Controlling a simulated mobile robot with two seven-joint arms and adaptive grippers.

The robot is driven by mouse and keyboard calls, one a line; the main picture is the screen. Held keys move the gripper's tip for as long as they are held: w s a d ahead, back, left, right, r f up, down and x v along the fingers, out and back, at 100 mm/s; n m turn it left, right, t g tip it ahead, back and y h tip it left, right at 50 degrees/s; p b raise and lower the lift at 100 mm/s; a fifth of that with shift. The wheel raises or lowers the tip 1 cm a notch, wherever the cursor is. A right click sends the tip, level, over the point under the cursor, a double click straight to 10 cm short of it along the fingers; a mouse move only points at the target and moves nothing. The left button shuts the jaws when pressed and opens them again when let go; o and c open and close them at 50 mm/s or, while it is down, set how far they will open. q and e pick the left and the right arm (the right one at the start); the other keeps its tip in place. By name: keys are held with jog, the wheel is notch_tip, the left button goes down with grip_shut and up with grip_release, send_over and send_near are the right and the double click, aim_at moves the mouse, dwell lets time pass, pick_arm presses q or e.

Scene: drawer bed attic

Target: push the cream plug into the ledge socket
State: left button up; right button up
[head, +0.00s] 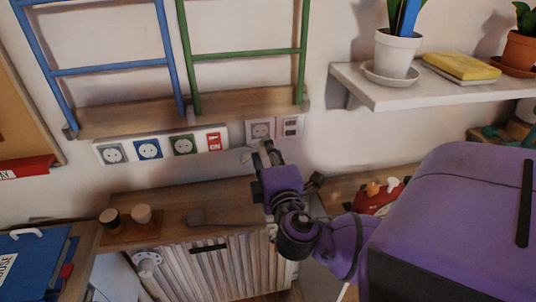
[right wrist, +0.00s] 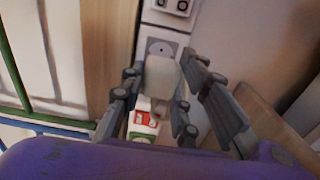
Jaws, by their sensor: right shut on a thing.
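The cream plug (right wrist: 162,78) sits between the fingers of my right gripper (right wrist: 155,95) in the right wrist view, and the gripper is shut on it. My left gripper is not in view.
A socket strip (head: 165,147) with grey, blue and green sockets and a red switch is to the left. A double-port plate (head: 291,127) adjoins on the right. The wooden ledge (head: 130,115) with ladders is above. A cabinet (head: 235,265) with a wooden top stands below.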

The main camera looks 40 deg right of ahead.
pick_arm(q)
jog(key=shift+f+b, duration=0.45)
jog(key=shift+b, duration=0.05)
pick_arm(e)
jog(key=shift+x, duration=2.65)
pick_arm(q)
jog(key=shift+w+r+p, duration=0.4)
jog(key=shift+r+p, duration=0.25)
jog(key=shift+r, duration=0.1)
pick_arm(e)
jog(key=shift+w+d, duration=0.25)
jog(key=shift+w, duration=0.2)
jog(key=o, duration=1.1)
jog(key=shift+o, duration=0.2)
jog(key=v, duration=1.2)
